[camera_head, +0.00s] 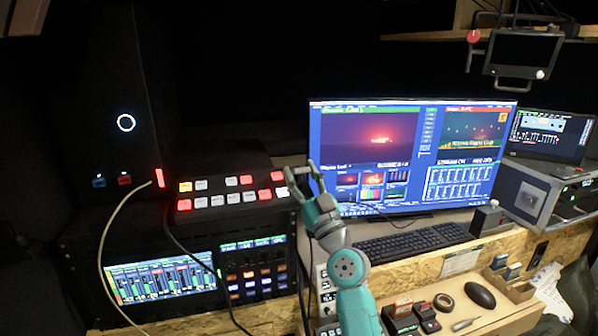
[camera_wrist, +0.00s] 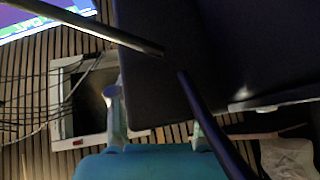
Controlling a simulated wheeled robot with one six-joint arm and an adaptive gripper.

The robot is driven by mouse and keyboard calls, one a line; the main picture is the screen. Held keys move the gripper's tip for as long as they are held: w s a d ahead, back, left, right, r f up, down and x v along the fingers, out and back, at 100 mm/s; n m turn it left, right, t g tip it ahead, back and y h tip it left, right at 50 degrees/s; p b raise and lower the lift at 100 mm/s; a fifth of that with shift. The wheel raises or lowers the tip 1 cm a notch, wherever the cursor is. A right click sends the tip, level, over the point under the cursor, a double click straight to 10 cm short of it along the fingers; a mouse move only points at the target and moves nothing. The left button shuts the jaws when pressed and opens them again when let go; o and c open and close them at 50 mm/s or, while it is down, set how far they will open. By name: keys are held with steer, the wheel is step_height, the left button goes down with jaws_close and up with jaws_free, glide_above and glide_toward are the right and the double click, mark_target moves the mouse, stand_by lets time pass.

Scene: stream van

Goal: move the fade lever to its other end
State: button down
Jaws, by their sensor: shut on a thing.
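The switcher panel (camera_head: 232,196), black with rows of lit red, white and yellow buttons, stands left of the monitor in the head view. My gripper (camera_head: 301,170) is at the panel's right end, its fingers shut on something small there. By its place this is the fade lever, but the fingers hide it and I cannot make out its shape or which end it is at. In the wrist view, my gripper's pale links (camera_wrist: 158,112) rise from its teal body. The lever cannot be made out there.
The large monitor (camera_head: 408,150) stands close to the right of my gripper, with the keyboard (camera_head: 415,243) before it. A lit mixer screen (camera_head: 160,278) and button pad (camera_head: 255,275) sit below the panel. A pale cable (camera_head: 104,235) and a dark cable (camera_head: 200,262) hang at left.

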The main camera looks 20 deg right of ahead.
stand_by(0.4)
steer(key=c, duration=0.5)
jaws_free()
steer(key=shift+s, duration=0.1)
steer(key=v, duration=1.2)
